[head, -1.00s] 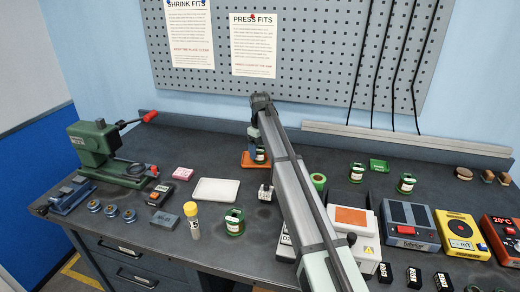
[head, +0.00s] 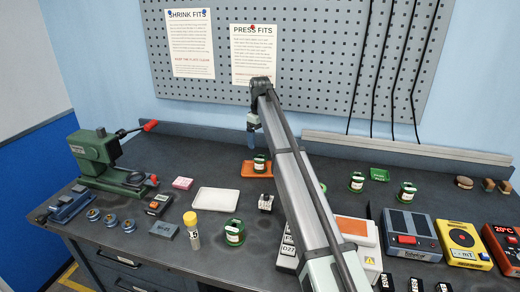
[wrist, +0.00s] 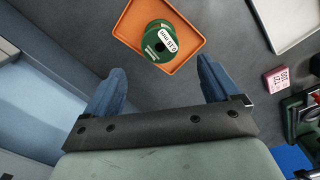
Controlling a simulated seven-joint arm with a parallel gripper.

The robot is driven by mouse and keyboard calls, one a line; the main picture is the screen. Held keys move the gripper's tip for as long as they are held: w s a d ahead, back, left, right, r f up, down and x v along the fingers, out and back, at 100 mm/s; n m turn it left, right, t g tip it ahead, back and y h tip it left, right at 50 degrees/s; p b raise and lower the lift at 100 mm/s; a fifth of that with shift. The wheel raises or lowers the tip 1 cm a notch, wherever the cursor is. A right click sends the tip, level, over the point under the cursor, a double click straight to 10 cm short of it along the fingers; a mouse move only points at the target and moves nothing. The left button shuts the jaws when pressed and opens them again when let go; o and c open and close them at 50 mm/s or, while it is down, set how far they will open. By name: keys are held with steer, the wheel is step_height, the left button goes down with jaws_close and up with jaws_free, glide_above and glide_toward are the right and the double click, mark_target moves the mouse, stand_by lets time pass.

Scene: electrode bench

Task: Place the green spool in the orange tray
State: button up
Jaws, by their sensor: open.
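A green spool (head: 260,164) with a white label stands on the orange tray (head: 246,170) at the back middle of the bench. In the wrist view the spool (wrist: 158,47) rests inside the rim of the orange tray (wrist: 189,68), apart from the fingers. My gripper (wrist: 160,85) is open and empty, its blue fingers spread wide. In the head view my gripper (head: 253,122) hangs above and behind the tray, partly hidden by my arm. Other green spools stand on the bench: one at the front (head: 235,232) and two at the right (head: 356,182) (head: 406,194).
A white tray (head: 215,199) lies left of the middle. A yellow-capped vial (head: 191,222) and a pink box (head: 182,183) stand near it. A green tray (head: 379,174) lies at the back right. A green press (head: 98,165) stands at the left, instruments (head: 410,232) at the right.

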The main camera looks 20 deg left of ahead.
step_height(320, 180, up, 3)
stand_by(0.3)
